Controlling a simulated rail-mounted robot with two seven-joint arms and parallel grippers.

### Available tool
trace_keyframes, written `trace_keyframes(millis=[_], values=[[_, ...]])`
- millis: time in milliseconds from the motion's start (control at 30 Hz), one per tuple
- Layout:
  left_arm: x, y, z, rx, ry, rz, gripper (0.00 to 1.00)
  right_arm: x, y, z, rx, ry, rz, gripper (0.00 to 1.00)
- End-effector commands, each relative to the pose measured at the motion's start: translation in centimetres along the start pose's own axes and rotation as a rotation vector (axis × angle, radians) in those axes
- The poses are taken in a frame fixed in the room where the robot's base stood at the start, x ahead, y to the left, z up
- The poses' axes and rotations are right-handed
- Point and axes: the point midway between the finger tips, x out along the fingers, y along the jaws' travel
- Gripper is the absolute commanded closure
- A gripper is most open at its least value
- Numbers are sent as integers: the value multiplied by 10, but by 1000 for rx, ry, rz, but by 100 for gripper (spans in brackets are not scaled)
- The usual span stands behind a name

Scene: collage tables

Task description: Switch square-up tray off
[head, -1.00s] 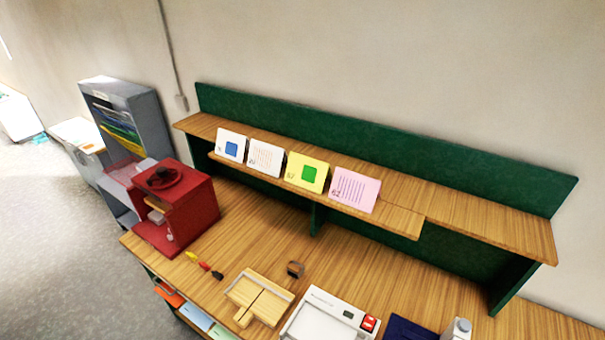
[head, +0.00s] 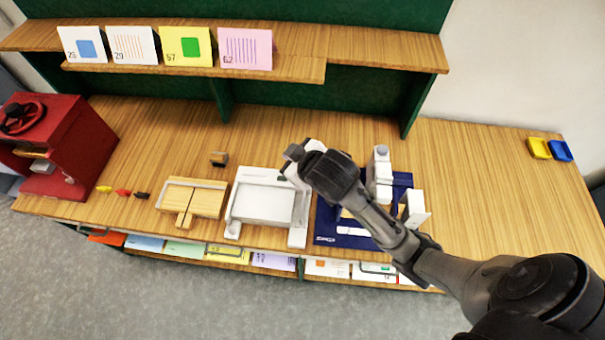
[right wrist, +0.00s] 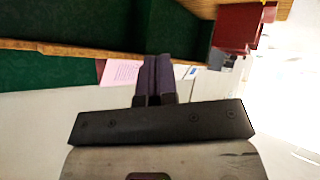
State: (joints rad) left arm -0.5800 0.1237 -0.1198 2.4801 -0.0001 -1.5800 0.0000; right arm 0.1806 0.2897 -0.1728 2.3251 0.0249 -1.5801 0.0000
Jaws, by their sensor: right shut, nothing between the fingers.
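The square-up tray (head: 265,203) is a white, shallow tray on the wooden table, left of the blue mat in the head view. Its red switch, seen in the earlier head frame at the tray's back right corner, is hidden now behind my right gripper and wrist. My right gripper (head: 293,157) is over that back right corner; I cannot tell whether it touches the tray. In the right wrist view its dark fingers (right wrist: 157,76) are shut together with nothing between them. My left gripper is not in view.
A blue mat (head: 330,213) bearing white devices lies to the right. A red press (head: 75,150) is far left. A shelf (head: 290,68) holds several cards.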

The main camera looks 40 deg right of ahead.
Motion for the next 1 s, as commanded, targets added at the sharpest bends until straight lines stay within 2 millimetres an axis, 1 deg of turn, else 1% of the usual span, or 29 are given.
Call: trace_keyframes(millis=[33,100,167,200,267,300,367,400,467,500,567,600,700,800,1000], values=[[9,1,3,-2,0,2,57,14,9,-13,-14,12,18,100],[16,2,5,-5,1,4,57,30,21,-29,-29,10,32,100],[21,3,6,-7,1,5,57,44,33,-42,-39,-5,40,100],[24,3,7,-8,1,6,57,55,41,-48,-41,-23,44,100],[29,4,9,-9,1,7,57,73,55,-56,-26,-66,47,100],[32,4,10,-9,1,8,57,85,65,-58,-5,-104,45,100],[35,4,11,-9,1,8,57,102,76,-54,42,-176,37,100],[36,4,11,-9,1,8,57,114,83,-48,83,-230,30,100],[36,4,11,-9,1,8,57,132,90,-31,155,-328,18,100],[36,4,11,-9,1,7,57,143,92,-14,210,-402,10,100],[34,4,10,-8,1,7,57,159,92,14,307,-521,-1,100],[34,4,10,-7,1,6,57,167,91,32,378,-597,-5,100],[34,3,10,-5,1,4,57,180,83,68,576,-775,1,100],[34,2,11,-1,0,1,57,180,78,84,735,-875,30,100],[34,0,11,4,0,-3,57,173,73,88,929,-937,108,100]])
